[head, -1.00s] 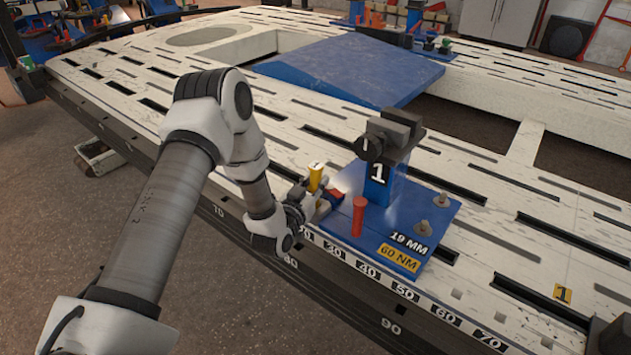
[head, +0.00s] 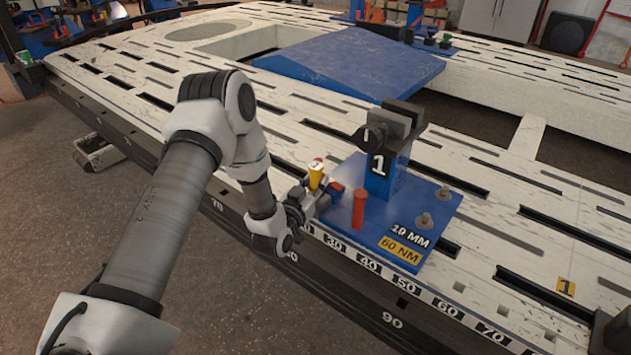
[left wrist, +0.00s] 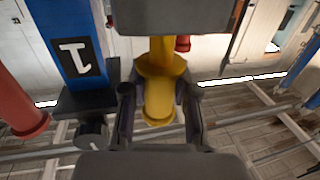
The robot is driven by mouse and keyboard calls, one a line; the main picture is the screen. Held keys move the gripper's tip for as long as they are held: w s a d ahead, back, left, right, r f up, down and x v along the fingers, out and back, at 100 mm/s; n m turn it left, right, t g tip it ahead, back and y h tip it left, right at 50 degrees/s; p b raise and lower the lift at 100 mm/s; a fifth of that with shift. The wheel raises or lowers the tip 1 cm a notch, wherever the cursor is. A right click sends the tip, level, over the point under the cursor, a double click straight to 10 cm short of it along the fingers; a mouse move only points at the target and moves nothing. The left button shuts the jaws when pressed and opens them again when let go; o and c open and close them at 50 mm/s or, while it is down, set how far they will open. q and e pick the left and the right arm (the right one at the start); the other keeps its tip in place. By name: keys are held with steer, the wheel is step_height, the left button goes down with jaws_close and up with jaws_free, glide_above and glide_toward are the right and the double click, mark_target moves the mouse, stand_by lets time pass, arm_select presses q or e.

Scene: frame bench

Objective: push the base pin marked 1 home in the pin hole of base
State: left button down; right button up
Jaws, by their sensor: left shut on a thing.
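The base is a blue plate (head: 385,222) on the bench with a blue post marked 1 (head: 383,176); the post also shows in the left wrist view (left wrist: 68,45). A yellow pin (head: 316,176) with a pale marked top stands near the plate's left corner, close to upright. My left gripper (head: 323,198) is shut on it; in the left wrist view the yellow pin (left wrist: 160,88) sits between both fingers. The pin's lower end and its hole are hidden by the gripper, so I cannot tell how deep it sits. My right gripper is out of view.
A red pin (head: 359,209) stands on the plate just right of my gripper. The slotted white bench (head: 490,210) is mostly clear to the right. A blue ramp-like panel (head: 350,62) lies behind.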

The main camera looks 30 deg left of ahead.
arm_select(q)
steer(key=shift+f+b, duration=1)
steer(key=shift+f, duration=0.5)
steer(key=c, duration=0.8)
jaws_free()
steer(key=s+d, duration=0.1)
steer(key=s, duration=1.1)
steer(key=shift+d, duration=0.4)
steer(key=shift+w, duration=0.1)
